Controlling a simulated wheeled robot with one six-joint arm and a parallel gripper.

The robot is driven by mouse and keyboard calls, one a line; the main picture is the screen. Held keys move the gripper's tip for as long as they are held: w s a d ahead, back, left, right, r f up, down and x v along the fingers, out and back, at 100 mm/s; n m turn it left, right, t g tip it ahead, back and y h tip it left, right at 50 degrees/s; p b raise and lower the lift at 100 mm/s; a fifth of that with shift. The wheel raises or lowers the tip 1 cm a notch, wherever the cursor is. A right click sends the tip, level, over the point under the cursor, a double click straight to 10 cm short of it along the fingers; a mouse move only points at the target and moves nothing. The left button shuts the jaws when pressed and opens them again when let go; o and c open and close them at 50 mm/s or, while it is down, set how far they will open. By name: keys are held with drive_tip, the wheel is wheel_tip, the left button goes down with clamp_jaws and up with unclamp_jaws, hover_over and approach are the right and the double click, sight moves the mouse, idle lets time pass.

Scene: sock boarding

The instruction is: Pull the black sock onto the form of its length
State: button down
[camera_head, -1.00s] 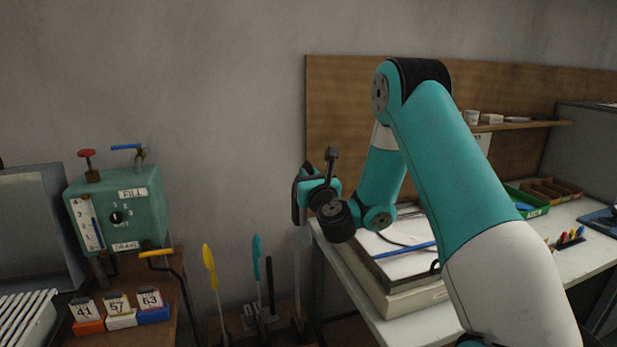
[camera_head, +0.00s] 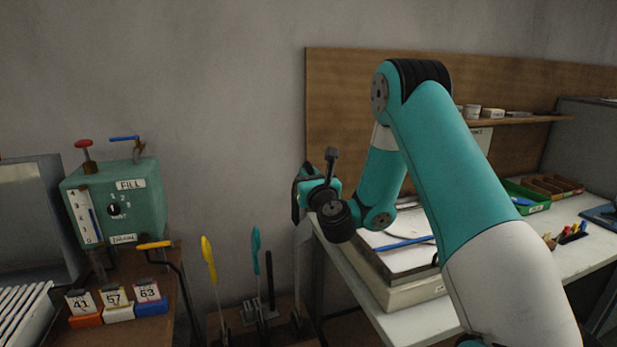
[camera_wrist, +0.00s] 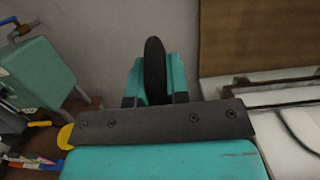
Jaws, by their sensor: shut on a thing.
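My gripper (camera_head: 301,192) is raised left of the workbench, with its tip towards the wall. In the wrist view its teal fingers (camera_wrist: 177,76) are closed on a narrow black thing, which I take to be the black sock (camera_wrist: 154,68). The sock shows only as a dark strip (camera_head: 296,208) in the head view. A yellow form (camera_head: 208,258) and a teal form (camera_head: 256,250) stand upright below and left of my gripper, apart from it. A thin dark upright (camera_head: 270,268) is beside the teal form. A pale upright strip below my gripper is partly hidden.
A green fill tank (camera_head: 118,200) stands at left. Number cards 41 (camera_head: 81,303), 57 (camera_head: 114,297) and 63 (camera_head: 148,291) stand on coloured blocks in front of it. The white workbench (camera_head: 400,326) at right carries a flat box (camera_head: 410,293).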

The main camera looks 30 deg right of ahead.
sight(308, 230)
drive_tip(key=shift+f+b, duration=7.7)
drive_tip(key=shift+f, duration=0.05)
drive_tip(key=c, duration=1)
unclamp_jaws()
